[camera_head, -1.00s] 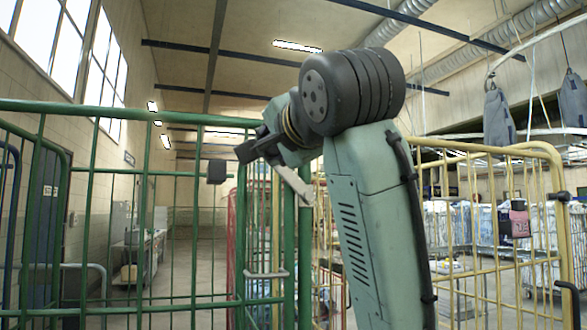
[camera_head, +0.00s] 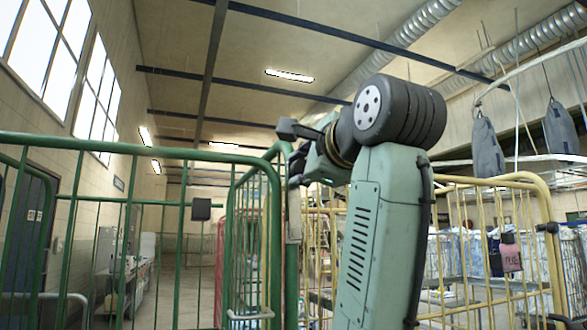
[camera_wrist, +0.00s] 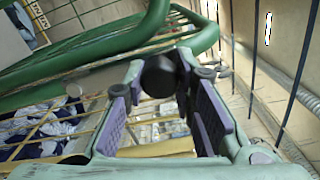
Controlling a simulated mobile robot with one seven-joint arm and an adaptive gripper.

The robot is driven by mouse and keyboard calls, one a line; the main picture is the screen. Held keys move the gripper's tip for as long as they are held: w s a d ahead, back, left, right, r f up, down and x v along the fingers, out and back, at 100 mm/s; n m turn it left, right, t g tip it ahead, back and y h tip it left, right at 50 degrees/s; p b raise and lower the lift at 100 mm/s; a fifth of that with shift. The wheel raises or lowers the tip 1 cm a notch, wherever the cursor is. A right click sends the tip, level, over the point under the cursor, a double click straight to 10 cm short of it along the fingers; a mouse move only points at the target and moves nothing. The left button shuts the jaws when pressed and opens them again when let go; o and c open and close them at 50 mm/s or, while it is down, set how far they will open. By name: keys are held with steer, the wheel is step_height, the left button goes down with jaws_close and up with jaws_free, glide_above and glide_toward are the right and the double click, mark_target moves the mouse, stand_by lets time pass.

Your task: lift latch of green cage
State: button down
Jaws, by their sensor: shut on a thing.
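The green cage (camera_head: 66,143) of metal bars spans the left and middle of the head view; its top rail also shows in the wrist view (camera_wrist: 100,50). My gripper (camera_head: 293,150) is at the cage's right corner post, near the top rail. In the wrist view its purple-padded fingers (camera_wrist: 168,112) stand on either side of a dark round knob (camera_wrist: 158,75), which appears to be part of the latch. A pale narrow bar (camera_head: 294,215) stands upright beside the green post below my gripper. My fingers hide the exact contact in the head view.
A yellow cage (camera_head: 548,200) stands at the right, beside my arm. A red cage frame (camera_head: 221,270) shows behind the green bars. Grey bags (camera_head: 487,147) hang at the upper right. A counter (camera_head: 135,270) stands far back left, with open floor nearby.

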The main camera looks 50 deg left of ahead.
steer(key=shift+w+d, duration=0.1)
steer(key=shift+w, duration=0.1)
steer(key=shift+m, duration=0.3)
steer(key=c, duration=1.3)
jaws_free()
steer(key=shift+v, duration=6.05)
steer(key=shift+w, duration=0.2)
